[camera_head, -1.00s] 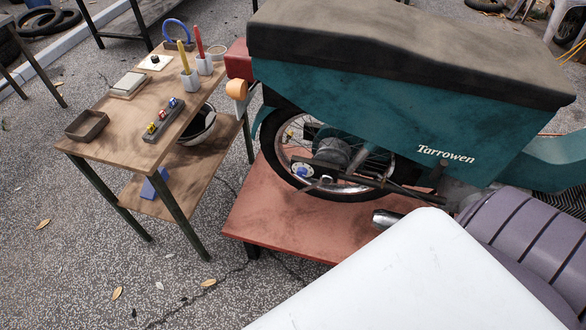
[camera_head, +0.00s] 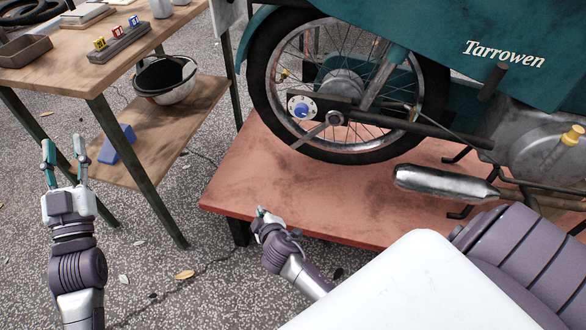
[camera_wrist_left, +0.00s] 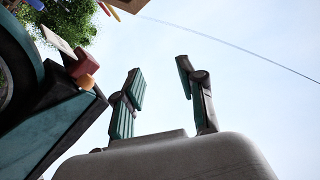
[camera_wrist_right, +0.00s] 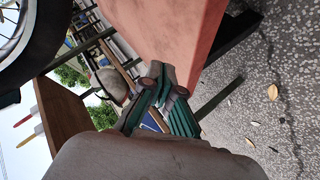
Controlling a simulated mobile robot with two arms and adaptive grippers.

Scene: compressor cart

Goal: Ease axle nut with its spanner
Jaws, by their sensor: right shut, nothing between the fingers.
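The rear wheel (camera_head: 270,85) of the teal scooter stands over the red platform. My right gripper (camera_head: 260,212) is shut and empty by the platform's front edge, apart from the wheel.
The wooden bench (camera_head: 60,55) at left holds a rack (camera_head: 118,43) with yellow, red and blue tagged pieces and a brown tray (camera_head: 25,50). The red platform (camera_head: 300,200) and exhaust (camera_head: 445,184) lie ahead.

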